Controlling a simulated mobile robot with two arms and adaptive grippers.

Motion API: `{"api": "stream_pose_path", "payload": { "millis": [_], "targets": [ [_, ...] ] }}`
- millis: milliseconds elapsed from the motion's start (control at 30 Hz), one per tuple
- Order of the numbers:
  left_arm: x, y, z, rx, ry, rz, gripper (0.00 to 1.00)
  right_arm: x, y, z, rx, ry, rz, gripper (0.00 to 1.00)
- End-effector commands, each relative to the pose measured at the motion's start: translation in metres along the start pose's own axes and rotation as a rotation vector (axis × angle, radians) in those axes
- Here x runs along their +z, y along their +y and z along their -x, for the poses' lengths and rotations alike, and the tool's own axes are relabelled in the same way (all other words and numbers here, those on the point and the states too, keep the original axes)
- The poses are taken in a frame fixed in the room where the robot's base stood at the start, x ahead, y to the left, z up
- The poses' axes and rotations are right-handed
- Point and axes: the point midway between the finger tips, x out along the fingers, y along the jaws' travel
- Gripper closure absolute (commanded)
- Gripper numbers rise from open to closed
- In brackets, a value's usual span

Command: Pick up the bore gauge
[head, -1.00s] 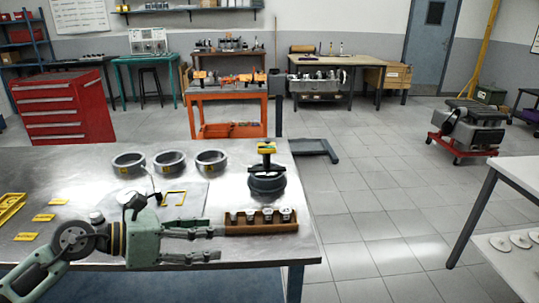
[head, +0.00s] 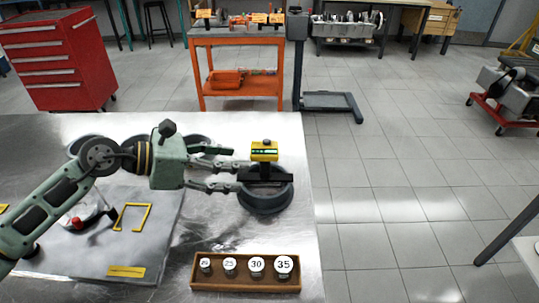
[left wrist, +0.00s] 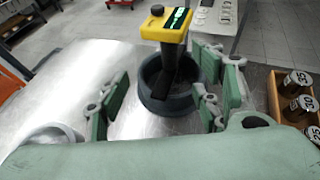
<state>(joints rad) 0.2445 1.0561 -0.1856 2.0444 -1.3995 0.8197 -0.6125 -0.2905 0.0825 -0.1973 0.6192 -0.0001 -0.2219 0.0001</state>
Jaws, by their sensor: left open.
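The bore gauge (head: 264,152) has a yellow head with a green display and a dark body. It stands in a dark ring (head: 266,199) near the right edge of the metal table. In the left wrist view the gauge (left wrist: 166,30) stands upright in the ring (left wrist: 155,105), ahead of the fingers. My left gripper (head: 236,170) is open, its fingertips close to the gauge's left side in the head view. In the left wrist view the gripper (left wrist: 160,103) has a finger on each side of the ring. Whether anything touches is unclear. My right gripper is not in view.
A wooden rack (head: 245,286) of numbered cylinders sits at the table's front right. A grey mat (head: 125,225) with a yellow outline lies left of it. More rings are partly hidden behind my left arm. An orange cart (head: 240,60) stands beyond the table.

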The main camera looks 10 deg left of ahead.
Motion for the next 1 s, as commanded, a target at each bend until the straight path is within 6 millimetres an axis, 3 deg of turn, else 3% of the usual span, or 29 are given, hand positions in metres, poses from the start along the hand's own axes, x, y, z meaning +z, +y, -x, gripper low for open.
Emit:
{"api": "stream_pose_path", "payload": {
  "millis": [200,500,833,1000],
  "targets": [
    [0.004,0.0,-0.024,-0.001,-0.004,0.001,0.4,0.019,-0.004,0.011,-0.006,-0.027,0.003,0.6],
    [0.003,0.0,-0.066,-0.002,-0.003,0.002,0.4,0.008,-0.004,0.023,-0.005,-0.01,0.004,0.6],
    [0.001,0.0,-0.073,0.0,0.0,-0.001,0.4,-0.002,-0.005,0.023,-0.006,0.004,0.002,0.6],
    [0.001,0.0,-0.073,0.0,0.0,0.0,0.55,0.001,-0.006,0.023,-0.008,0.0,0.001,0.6]
  ]
}}
